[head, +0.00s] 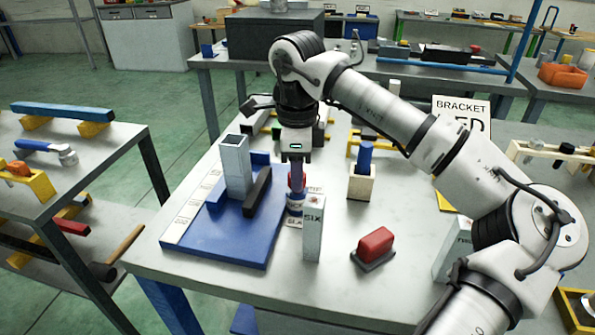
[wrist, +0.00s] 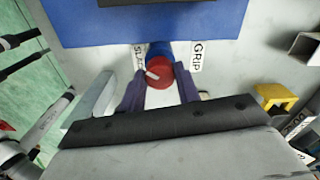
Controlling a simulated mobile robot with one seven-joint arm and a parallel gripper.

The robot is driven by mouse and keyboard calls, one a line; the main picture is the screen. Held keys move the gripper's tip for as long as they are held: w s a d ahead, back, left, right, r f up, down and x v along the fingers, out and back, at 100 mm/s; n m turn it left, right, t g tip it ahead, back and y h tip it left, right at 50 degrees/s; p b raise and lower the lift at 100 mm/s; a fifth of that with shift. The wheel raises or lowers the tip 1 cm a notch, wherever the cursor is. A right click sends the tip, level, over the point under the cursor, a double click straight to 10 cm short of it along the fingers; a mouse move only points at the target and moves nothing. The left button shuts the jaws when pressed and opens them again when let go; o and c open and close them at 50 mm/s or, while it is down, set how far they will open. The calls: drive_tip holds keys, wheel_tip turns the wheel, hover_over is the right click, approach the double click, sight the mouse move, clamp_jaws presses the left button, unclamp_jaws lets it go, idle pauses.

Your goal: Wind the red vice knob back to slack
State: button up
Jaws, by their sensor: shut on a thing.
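The red vice knob (wrist: 165,68) sits at the edge of the blue vice base (wrist: 100,22), on a blue collar. Its white mark lies left of its middle, on the side of the SLACK label (wrist: 139,58); the GRIP label (wrist: 197,55) is to the right. My gripper (wrist: 160,88) is shut on the knob, one dark finger on each side. In the head view the gripper (head: 297,168) reaches down onto the red knob (head: 297,184). The vice base (head: 225,240) there carries a pale grey upright block (head: 234,165) and a black bar (head: 257,192).
A grey block marked SIX (head: 313,228) stands close in front of the knob. A red-topped item (head: 375,243) lies to its right, and a cream block with a blue peg (head: 361,185) stands behind.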

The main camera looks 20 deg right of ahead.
drive_tip(key=n, duration=0.7)
drive_tip(key=shift+b, duration=0.3)
idle(0.4)
drive_tip(key=o, duration=1)
drive_tip(key=shift+r, duration=0.1)
wheel_tip(320, 180, up, 14)
drive_tip(key=shift+f+p, duration=0.15)
drive_tip(key=shift+p, duration=0.2)
